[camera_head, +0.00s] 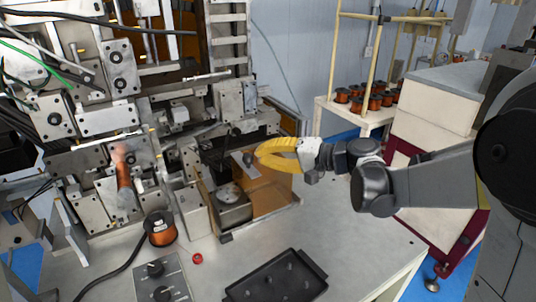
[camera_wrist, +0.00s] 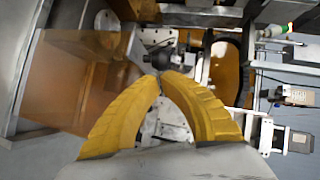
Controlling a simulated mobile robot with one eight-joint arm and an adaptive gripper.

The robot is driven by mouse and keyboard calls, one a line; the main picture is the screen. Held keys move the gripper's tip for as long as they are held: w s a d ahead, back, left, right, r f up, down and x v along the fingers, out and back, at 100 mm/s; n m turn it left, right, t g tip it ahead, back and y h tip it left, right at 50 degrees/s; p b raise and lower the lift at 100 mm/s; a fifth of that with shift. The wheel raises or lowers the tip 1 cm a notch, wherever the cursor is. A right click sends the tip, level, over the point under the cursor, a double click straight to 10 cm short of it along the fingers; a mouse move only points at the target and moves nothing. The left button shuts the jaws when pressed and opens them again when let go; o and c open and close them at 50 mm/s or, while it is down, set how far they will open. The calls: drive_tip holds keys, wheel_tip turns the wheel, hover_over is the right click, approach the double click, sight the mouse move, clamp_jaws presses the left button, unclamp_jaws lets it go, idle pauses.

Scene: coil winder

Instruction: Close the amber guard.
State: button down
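The amber guard (camera_head: 270,197) is a see-through orange panel on the winder's housing, right of the round metal spindle plate (camera_head: 230,193). In the wrist view an amber panel (camera_wrist: 55,85) fills the left side. My gripper (camera_head: 259,152) reaches in from the right, above the guard. Its yellow fingers curve together and their tips (camera_wrist: 161,75) meet or nearly meet. A small dark knob (camera_head: 248,158) is right at the fingertips, and a dark rounded part (camera_wrist: 156,56) lies just beyond them in the wrist view. I cannot tell whether the tips pinch it.
A copper wire spool (camera_head: 160,229), a control box with knobs (camera_head: 162,280) and a black tray (camera_head: 277,278) are on the bench. The winder's metal blocks (camera_head: 118,68) crowd the left. Open bench surface (camera_head: 345,235) lies below my arm.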

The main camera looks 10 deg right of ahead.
drive_tip(key=s+a+p, duration=0.1)
drive_tip(key=s+a, duration=0.3)
drive_tip(key=a, duration=0.6)
drive_tip(key=shift+s+a, duration=0.2)
drive_tip(key=shift+w, duration=0.1)
